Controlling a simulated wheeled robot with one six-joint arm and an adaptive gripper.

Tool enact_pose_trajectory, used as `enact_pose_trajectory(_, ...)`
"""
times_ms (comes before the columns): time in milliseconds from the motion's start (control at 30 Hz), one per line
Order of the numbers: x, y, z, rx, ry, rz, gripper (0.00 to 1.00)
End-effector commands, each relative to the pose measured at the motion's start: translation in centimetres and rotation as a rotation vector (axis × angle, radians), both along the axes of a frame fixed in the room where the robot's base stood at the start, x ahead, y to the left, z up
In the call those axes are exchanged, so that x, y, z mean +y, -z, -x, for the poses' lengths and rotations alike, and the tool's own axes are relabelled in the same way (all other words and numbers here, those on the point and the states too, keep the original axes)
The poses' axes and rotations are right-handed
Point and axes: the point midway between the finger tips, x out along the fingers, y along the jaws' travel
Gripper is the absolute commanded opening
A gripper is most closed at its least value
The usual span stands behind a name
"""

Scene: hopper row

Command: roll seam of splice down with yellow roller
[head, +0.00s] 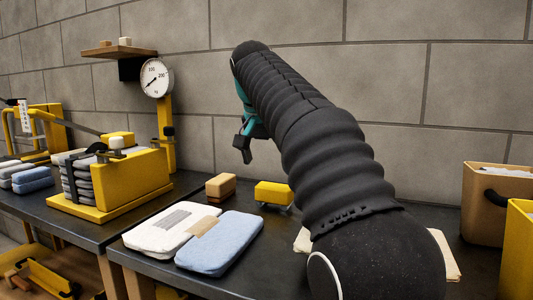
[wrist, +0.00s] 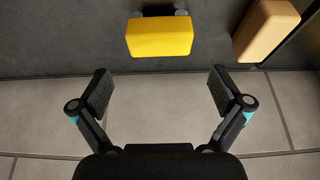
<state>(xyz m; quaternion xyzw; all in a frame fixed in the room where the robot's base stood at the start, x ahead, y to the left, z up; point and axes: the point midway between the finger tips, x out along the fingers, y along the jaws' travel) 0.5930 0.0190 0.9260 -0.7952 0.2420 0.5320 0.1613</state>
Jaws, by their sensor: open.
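The yellow roller (head: 273,193), a yellow block with small dark wheels, stands on the dark bench near the wall. In the wrist view the yellow roller (wrist: 159,37) lies ahead of my gripper (wrist: 161,90), centred between the fingers but beyond their tips. My gripper (head: 246,143) is open and empty, raised above the bench in the head view. The splice is a white pad and a blue pad (head: 222,243) side by side on the bench front. A tan strip (head: 203,227) lies across part of their seam.
A tan block (head: 221,186) stands left of the roller; it also shows in the wrist view (wrist: 267,28). A yellow press with stacked pads (head: 133,180) and a dial gauge (head: 156,78) are left. Bins (head: 492,200) stand right. My arm hides part of a cream pad (head: 444,256).

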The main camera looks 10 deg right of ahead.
Motion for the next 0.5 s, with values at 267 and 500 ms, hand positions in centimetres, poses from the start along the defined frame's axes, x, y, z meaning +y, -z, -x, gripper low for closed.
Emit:
enact_pose_trajectory(267, -1.1, 4.7, -1.5, 0.001, 0.0, 0.0, 1.0)
enact_pose_trajectory(500, -1.6, 7.1, -2.4, 0.0, -0.001, 0.0, 1.0)
